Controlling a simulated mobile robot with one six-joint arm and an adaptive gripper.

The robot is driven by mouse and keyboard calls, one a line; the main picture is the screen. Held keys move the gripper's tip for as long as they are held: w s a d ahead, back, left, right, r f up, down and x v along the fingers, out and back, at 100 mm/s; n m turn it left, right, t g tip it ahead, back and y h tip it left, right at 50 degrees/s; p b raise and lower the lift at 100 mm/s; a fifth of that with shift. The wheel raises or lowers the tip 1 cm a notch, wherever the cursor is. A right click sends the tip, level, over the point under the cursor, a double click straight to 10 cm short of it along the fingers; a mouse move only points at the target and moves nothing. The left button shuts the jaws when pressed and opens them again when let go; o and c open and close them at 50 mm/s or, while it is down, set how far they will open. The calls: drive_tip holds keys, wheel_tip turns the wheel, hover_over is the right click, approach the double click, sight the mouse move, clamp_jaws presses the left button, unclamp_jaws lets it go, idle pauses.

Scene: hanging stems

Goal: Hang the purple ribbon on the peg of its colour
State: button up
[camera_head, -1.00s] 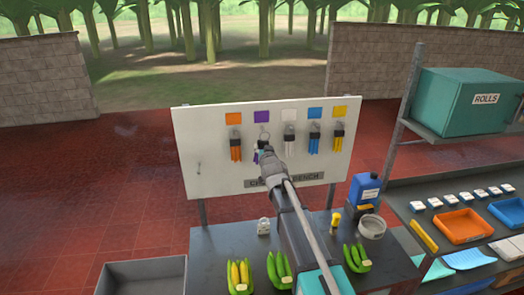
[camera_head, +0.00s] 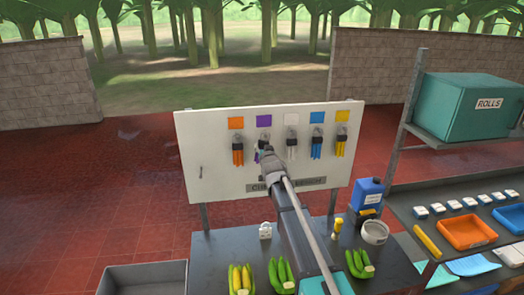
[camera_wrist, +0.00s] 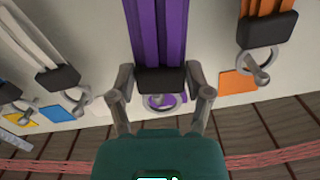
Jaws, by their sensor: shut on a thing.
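The purple ribbon (camera_wrist: 158,30) hangs from a dark clip with a metal ring (camera_wrist: 165,101). My gripper (camera_wrist: 161,83) is shut on the dark clip, one finger on each side. In the head view my gripper (camera_head: 264,150) is at the board, below the purple square (camera_head: 264,121), and mostly hides the ribbon. In the wrist view, which looks upside down, the ring lies over the purple square. I cannot tell whether the ring is around the peg or only in front of it.
Orange ribbons (camera_head: 238,155) hang left of my gripper, with white (camera_head: 291,151), blue (camera_head: 316,151) and yellow (camera_head: 340,148) to the right. They hang close by on the white board (camera_head: 220,185).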

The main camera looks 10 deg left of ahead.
drive_tip(key=shift+w+a, duration=0.2)
drive_tip(key=shift+w, duration=0.4)
drive_tip(key=shift+w+a+f+b, duration=0.15)
drive_tip(key=shift+w+f+b, duration=0.35)
idle(0.3)
drive_tip(key=o, duration=0.9)
